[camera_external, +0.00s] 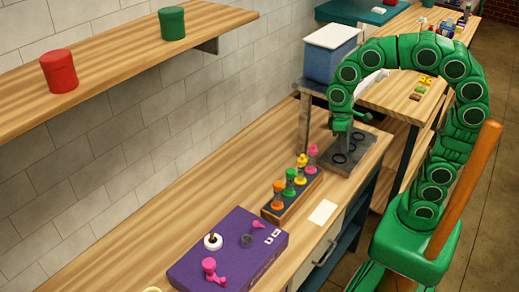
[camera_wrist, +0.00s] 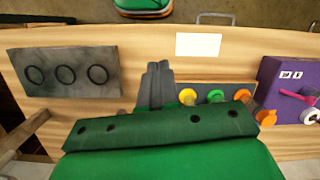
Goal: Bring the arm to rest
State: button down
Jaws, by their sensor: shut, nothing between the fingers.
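My green arm arches over the right side of the external view, its wrist bent downward. My gripper (camera_external: 344,148) points down near the grey plate with dark rings (camera_external: 362,150), at the far end of the bench. In the wrist view my gripper (camera_wrist: 157,72) shows its two dark fingers pressed together with nothing between them. The plate (camera_wrist: 65,72) lies to the left of the fingers there. Whether the fingertips touch anything below is hard to tell.
A wooden rack (camera_external: 272,213) of several coloured flower-like pieces stands on the bench near a white card (camera_external: 323,212). A purple box (camera_external: 205,258) with small items is nearer. A shelf (camera_external: 120,62) holds red and green canisters. A blue bin (camera_external: 330,55) stands behind my wrist.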

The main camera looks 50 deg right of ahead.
jog(key=s+d+f+m, duration=0.1)
jog(key=s+d+f, duration=0.1)
jog(key=s+d, duration=0.3)
jog(key=s+d+f+m, duration=0.1)
jog(key=s+d+f, duration=0.1)
jog(key=s+d, duration=0.4)
jog(key=shift+s+d+f+t, duration=0.3)
jog(key=shift+s+t, duration=0.1)
jog(key=shift+s, duration=0.85)
